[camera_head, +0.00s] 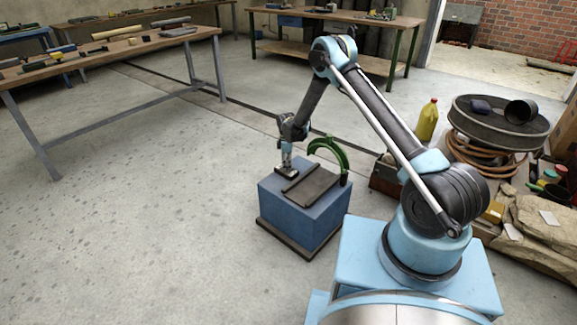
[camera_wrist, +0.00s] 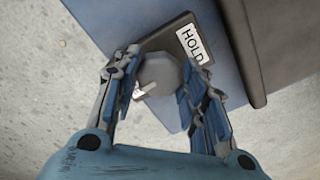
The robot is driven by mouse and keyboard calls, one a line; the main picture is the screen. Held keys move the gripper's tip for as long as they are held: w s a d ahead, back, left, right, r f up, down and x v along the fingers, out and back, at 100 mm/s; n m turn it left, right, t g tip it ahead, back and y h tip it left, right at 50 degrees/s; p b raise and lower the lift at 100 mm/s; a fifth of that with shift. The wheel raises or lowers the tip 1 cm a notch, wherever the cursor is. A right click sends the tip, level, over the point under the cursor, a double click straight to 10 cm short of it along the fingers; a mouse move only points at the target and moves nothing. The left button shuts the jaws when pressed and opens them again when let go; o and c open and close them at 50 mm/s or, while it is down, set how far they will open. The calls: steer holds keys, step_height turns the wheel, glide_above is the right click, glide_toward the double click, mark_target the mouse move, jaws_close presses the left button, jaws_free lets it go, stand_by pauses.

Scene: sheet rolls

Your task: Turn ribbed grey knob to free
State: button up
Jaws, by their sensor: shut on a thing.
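The grey knob (camera_wrist: 161,73) sits on a dark plate (camera_wrist: 150,45) on the blue block (camera_head: 300,214). In the wrist view the plate carries a white label reading HOLD (camera_wrist: 192,44), and part of a second white label (camera_wrist: 144,91) shows at the knob's lower left. My gripper (camera_wrist: 160,84) is around the knob, one finger on each side, and shut on it. In the head view my gripper (camera_head: 287,172) points down at the left end of the block's top; the knob is hidden there. The knob's ribs and pointer cannot be made out.
A yellow bottle (camera_head: 427,120) and a round grey tray (camera_head: 495,135) stand to the right. The floor left of the block is clear.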

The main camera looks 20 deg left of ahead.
steer(key=shift+s+a, duration=0.1)
steer(key=shift+s, duration=0.25)
steer(key=o, duration=1.1)
steer(key=shift+c, duration=0.2)
steer(key=shift+w, duration=0.15)
step_height(320, 180, up, 12)
